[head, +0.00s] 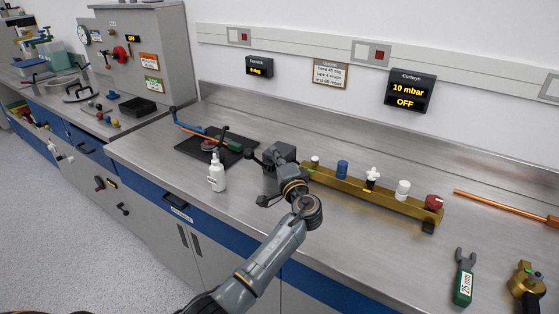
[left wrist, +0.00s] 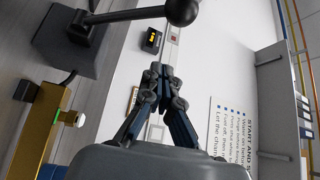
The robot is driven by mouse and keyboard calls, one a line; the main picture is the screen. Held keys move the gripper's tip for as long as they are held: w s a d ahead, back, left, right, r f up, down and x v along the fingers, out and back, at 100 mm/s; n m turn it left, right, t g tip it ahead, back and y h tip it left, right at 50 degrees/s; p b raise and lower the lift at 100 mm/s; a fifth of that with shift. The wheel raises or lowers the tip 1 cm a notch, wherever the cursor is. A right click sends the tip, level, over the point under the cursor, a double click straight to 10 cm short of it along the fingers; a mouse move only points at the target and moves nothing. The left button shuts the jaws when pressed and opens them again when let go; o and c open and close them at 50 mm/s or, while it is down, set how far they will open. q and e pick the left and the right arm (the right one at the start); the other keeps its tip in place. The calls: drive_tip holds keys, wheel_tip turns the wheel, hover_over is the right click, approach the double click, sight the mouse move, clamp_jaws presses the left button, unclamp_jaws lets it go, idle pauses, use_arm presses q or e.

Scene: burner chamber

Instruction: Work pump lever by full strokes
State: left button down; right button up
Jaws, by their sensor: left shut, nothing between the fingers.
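The pump is a dark grey block (head: 284,154) on the bench behind my left arm. Its lever (head: 268,158) reaches out to the left of the block. In the left wrist view, the lever's dark rod (left wrist: 130,15) ends in a black ball knob (left wrist: 181,11), and its base (left wrist: 68,42) is at upper left. My left gripper (head: 262,201) is in front of the pump, partly hidden by its own wrist. In the left wrist view its fingers (left wrist: 157,72) are shut and empty, apart from the knob. My right gripper is not in view.
A brass manifold (head: 385,200) with several coloured caps runs right from the pump. A white bottle (head: 217,173) and a black mat (head: 205,146) with tools lie left. A wall display (head: 409,93) reads 10 mbar, OFF.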

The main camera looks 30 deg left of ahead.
sight(256, 161)
use_arm(q)
drive_tip(key=a+p, duration=0.1)
drive_tip(key=s+a+p, duration=0.1)
drive_tip(key=a+p, duration=0.1)
drive_tip(key=a, duration=0.1)
drive_tip(key=shift+s+f, duration=0.25)
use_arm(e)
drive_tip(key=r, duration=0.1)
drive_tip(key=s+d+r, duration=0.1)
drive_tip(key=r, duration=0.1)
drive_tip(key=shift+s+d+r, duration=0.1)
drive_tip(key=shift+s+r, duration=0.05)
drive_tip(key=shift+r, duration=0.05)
use_arm(q)
drive_tip(key=s+f+n+y+b, duration=0.1)
drive_tip(key=b, duration=0.6)
drive_tip(key=s+f+n+y+b, duration=0.1)
drive_tip(key=s+f+n+b, duration=0.1)
drive_tip(key=b, duration=0.6)
drive_tip(key=shift+s+a+f+t, duration=0.15)
drive_tip(key=shift+s+f+t, duration=0.1)
drive_tip(key=shift+f+t, duration=0.05)
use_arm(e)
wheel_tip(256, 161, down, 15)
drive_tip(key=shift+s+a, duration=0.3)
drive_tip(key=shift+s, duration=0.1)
